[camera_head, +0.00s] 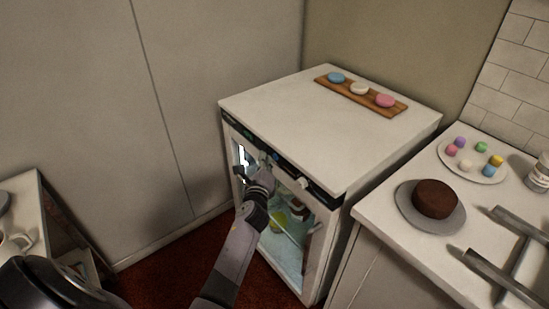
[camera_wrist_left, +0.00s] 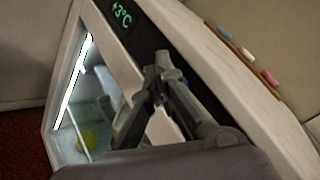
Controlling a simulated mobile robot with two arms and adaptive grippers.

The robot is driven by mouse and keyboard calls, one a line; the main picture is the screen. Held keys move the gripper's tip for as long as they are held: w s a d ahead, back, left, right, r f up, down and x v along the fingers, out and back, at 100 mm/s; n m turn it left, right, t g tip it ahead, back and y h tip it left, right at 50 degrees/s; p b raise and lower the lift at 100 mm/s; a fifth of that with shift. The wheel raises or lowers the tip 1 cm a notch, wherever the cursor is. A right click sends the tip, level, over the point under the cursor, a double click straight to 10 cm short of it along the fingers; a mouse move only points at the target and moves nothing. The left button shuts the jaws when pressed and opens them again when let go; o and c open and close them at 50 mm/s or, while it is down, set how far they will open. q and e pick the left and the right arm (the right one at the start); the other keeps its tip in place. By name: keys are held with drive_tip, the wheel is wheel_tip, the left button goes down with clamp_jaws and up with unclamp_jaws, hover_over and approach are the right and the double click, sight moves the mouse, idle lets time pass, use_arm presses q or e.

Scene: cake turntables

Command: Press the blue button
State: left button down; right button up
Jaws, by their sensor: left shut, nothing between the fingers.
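The blue button (camera_head: 276,157) is a small blue spot on the dark control strip (camera_head: 321,188) along the top front of a white, glass-doored fridge (camera_head: 300,120). In the head view my left gripper (camera_head: 266,167) is at the fridge front, just below and left of the button. I cannot tell whether it touches it. The left wrist view shows the left gripper's fingers (camera_wrist_left: 162,62) shut and empty, in front of the dark strip and right of a green temperature display (camera_wrist_left: 121,14). My right gripper is not in view.
A white knob (camera_head: 303,183) is right of the button. A wooden board (camera_head: 397,108) with blue, white and pink round pieces lies on the fridge top. A chocolate cake (camera_head: 435,198) and a plate of small colored sweets (camera_head: 486,165) stand on the right counter.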

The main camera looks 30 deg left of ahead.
use_arm(q)
drive_tip(key=shift+w+d, duration=0.2)
drive_tip(key=shift+w, duration=0.35)
idle(0.6)
drive_tip(key=shift+s, duration=0.1)
drive_tip(key=shift+s+a, duration=0.25)
drive_tip(key=shift+s, duration=0.4)
drive_tip(key=shift+s, duration=0.1)
drive_tip(key=s, duration=0.1)
drive_tip(key=s+a+p, duration=0.1)
drive_tip(key=s, duration=0.1)
drive_tip(key=s+a, duration=0.1)
drive_tip(key=shift+s+p, duration=0.2)
drive_tip(key=shift+p, duration=0.15)
idle(0.7)
